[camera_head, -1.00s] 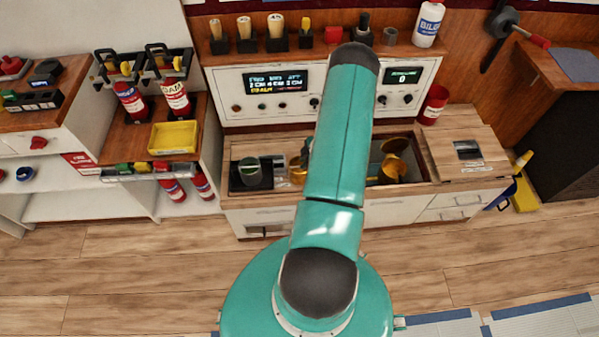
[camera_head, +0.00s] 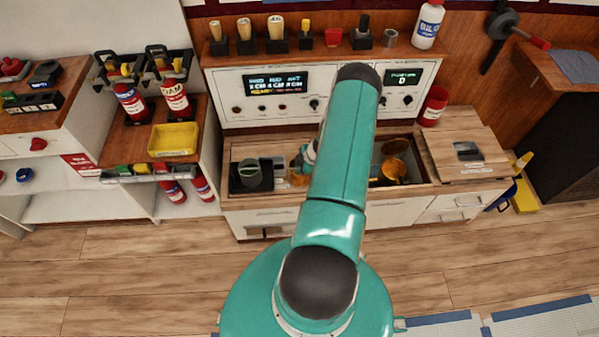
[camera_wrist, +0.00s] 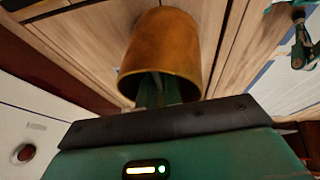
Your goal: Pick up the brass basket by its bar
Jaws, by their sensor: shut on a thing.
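The brass basket (camera_wrist: 165,40), a dull golden cup shape, fills the top middle of the wrist view with its open mouth toward my gripper (camera_wrist: 160,92). My gripper's fingers reach into that mouth and are shut on it. Its bar is hidden by the fingers and the rim. In the head view a brass basket (camera_head: 297,176) shows just left of my arm, with my gripper (camera_head: 306,160) at its upper right. My arm covers part of that spot.
More brass pieces (camera_head: 395,170) lie in the counter recess right of my arm. A dark green cup (camera_head: 250,174) stands on a black tray at left. A wooden board (camera_head: 465,140) covers the counter's right end. The control panel (camera_head: 225,85) rises behind.

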